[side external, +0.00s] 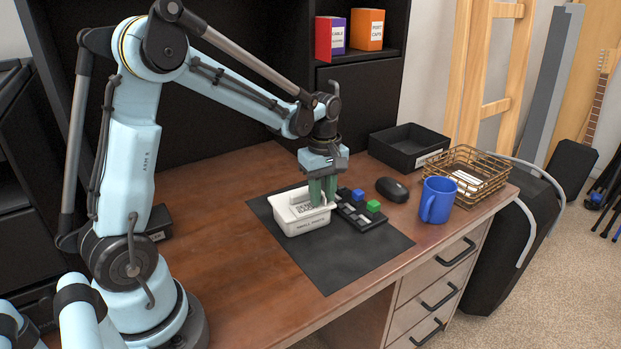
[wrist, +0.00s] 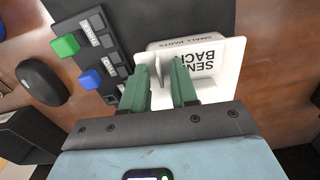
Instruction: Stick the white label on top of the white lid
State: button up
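The white label (wrist: 215,68) has black lettering reading "SEND BACK" and a small upright white tab. In the side view the label (side external: 303,208) lies over the top of the white box's lid (side external: 284,208); I cannot tell whether it touches all over. The box (side external: 309,226) reads "SMALL PARTS" on its front and stands on the black mat. My gripper (side external: 322,190) points down at the right end of the box. Its green fingers (wrist: 160,75) stand apart on either side of the tab, with a gap visible between them. The label hides much of the lid.
A black switch block (side external: 358,212) with blue and green keys stands close right of the box. A black mouse (side external: 391,189), blue mug (side external: 438,200), wire basket (side external: 480,172) and black tray (side external: 405,146) are farther right. The mat's front (side external: 335,262) is clear.

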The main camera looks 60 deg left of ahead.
aim_at(322, 195)
dwell(0.3)
notch_tip(322, 195, up, 12)
dwell(0.6)
jog(key=s+d+f+m+t, duration=0.2)
jog(key=s+d+m, duration=0.3)
jog(key=m, duration=0.3)
jog(key=s+d+f+m+t, duration=0.2)
jog(key=s+d+m+t, duration=0.3)
jog(key=m, duration=0.4)
jog(key=shift+s+d+f, duration=0.15)
jog(key=shift+s+f, duration=0.1)
jog(key=shift+f, duration=0.05)
dwell(0.8)
